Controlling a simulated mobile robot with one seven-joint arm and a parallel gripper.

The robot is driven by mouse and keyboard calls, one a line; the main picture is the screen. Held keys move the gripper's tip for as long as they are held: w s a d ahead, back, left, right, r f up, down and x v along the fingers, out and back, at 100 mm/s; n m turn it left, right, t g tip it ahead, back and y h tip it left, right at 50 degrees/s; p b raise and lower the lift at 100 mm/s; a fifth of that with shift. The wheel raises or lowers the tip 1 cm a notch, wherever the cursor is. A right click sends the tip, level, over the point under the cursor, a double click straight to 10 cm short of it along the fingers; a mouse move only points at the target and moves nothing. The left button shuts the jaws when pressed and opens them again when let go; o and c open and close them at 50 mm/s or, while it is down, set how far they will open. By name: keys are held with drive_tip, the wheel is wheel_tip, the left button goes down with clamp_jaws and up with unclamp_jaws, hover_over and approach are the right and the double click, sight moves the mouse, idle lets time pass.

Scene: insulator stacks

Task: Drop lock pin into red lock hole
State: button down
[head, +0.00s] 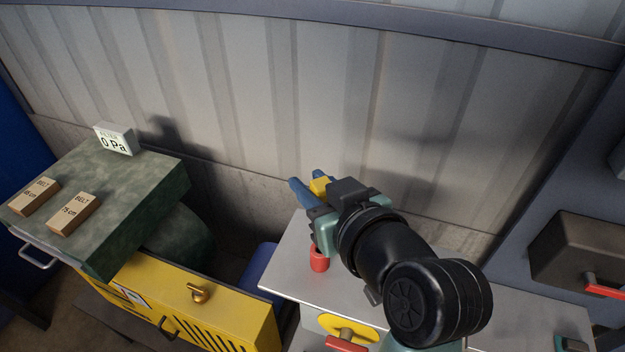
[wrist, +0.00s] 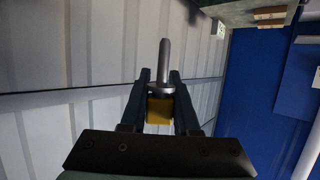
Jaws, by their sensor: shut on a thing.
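The lock pin shows in the wrist view as a grey metal rod (wrist: 163,58) with a flange and a yellow block (wrist: 160,110) behind it. My gripper (wrist: 160,82) is shut on the yellow block, with a dark finger on each side and the rod pointing away past the fingertips. In the head view my gripper (head: 308,181) points toward the back wall, and only the yellow part (head: 320,186) shows between its blue fingers. The red lock hole is probably the short red cylinder (head: 319,260) standing on the grey table, below my gripper and apart from it. Its opening is mostly hidden.
The grey metal table (head: 290,275) has a yellow disc with a red handle (head: 345,338) on its front. A yellow cabinet (head: 235,312) and a green bench (head: 130,185) with belt boxes (head: 74,213) stand left. A brown box (head: 575,250) is on the right.

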drive_tip(key=shift+f+b, duration=2.05)
drive_tip(key=shift+f, duration=0.65)
drive_tip(key=shift+f, duration=0.15)
drive_tip(key=shift+f, duration=0.35)
drive_tip(key=shift+f+b, duration=1.95)
drive_tip(key=shift+f, duration=0.1)
drive_tip(key=c, duration=0.6)
unclamp_jaws()
drive_tip(key=shift+s+d, duration=0.1)
drive_tip(key=shift+s, duration=0.05)
